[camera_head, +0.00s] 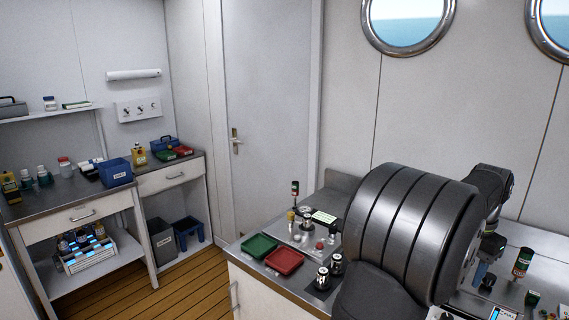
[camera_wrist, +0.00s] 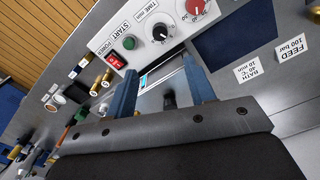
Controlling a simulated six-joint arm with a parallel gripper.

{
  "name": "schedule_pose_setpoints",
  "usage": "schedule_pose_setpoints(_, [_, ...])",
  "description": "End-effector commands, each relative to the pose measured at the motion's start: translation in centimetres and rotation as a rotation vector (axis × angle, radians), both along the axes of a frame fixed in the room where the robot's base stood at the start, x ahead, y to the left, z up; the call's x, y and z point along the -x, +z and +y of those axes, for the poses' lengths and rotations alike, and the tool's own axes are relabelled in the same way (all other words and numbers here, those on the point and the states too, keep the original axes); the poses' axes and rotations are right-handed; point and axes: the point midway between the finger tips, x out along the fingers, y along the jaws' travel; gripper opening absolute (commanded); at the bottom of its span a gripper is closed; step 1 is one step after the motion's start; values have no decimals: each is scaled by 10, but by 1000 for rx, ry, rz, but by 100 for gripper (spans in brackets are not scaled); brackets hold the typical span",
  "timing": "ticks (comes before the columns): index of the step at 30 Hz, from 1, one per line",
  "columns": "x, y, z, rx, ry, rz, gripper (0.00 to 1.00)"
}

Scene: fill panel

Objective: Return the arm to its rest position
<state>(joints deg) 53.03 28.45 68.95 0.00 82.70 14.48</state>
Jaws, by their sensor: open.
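My gripper (camera_wrist: 160,66) is open in the wrist view, its two blue fingers apart. I see nothing held between them. Beyond the fingertips is a white control panel (camera_wrist: 150,30) with a red power switch (camera_wrist: 116,61), a green start button (camera_wrist: 129,43), and black and red knobs. In the head view my arm's large dark link fills the right centre and hides much of the bench behind it. A small part of my gripper's end shows at its right edge, where the jaws are hard to make out.
A green tray (camera_head: 258,247) and a red tray (camera_head: 284,262) lie on the bench left of my arm. Metal-topped pots (camera_head: 323,278) stand close to the arm. A dark bottle (camera_head: 522,263) stands at the right. The floor (camera_head: 185,285) to the left is clear.

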Motion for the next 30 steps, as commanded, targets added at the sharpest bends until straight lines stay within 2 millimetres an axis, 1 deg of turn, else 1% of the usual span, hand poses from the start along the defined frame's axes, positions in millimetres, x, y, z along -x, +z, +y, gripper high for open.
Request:
schedule_pose_setpoints(1, [0,-11,0,-2,0,2,50])
schedule_pose_setpoints(22, [1,-152,1,-2,0,2,50])
schedule_pose_setpoints(24, [0,-148,0,2,61,-1,50])
schedule_pose_setpoints(30, [0,-148,0,2,224,-1,50])
